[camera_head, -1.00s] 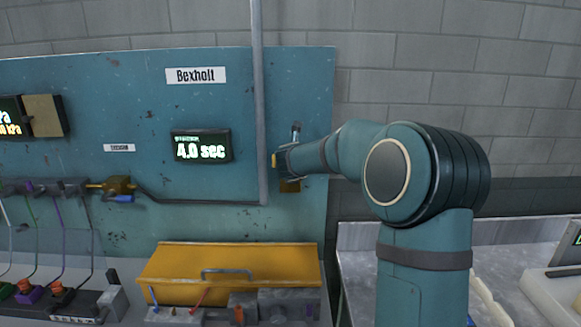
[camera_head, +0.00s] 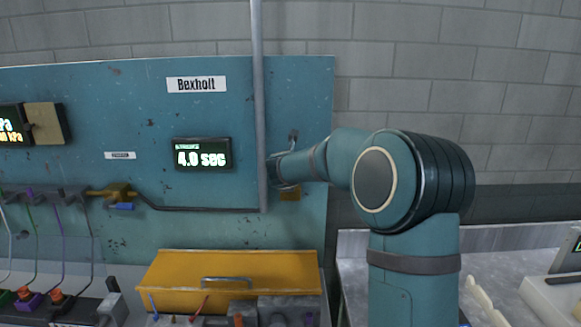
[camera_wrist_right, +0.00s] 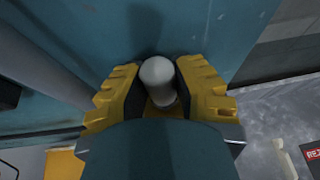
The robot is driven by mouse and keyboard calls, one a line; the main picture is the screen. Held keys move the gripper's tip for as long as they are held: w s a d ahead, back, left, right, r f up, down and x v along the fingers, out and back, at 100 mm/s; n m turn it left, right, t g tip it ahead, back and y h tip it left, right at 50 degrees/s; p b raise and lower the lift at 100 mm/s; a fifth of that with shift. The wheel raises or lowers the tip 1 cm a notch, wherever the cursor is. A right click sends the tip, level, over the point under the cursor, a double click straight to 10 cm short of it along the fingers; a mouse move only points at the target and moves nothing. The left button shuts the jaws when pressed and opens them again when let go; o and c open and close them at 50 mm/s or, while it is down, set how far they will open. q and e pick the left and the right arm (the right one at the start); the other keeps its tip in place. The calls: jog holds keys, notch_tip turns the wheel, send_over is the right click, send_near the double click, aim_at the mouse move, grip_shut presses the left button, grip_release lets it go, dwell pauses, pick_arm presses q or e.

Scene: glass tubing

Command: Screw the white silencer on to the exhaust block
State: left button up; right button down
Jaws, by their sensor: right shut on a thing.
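The white silencer (camera_wrist_right: 158,78) is a rounded white cylinder in the right wrist view, between the two yellow fingers of my right gripper (camera_wrist_right: 160,92). The gripper is shut on it, close to the teal panel. In the head view my right gripper (camera_head: 272,171) is at the panel's right part, beside the vertical grey pipe; the silencer is hidden there. My left gripper is not in view.
The vertical grey pipe (camera_head: 259,110) runs close to the left of my right gripper. A yellow bin (camera_head: 228,267) stands below. A brass fitting (camera_head: 118,192) with a blue handle is farther left.

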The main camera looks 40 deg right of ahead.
jog(key=shift+r+m+g+h+p, duration=0.1)
jog(key=shift+m+g+h+p, duration=0.95)
jog(key=shift+m+g, duration=0.25)
jog(key=shift+m+g+h+p, duration=0.65)
jog(key=shift+m+g+p, duration=0.75)
jog(key=shift+p, duration=0.1)
jog(key=c, duration=1.1)
grip_release()
jog(key=o, duration=0.3)
jog(key=shift+s, duration=0.1)
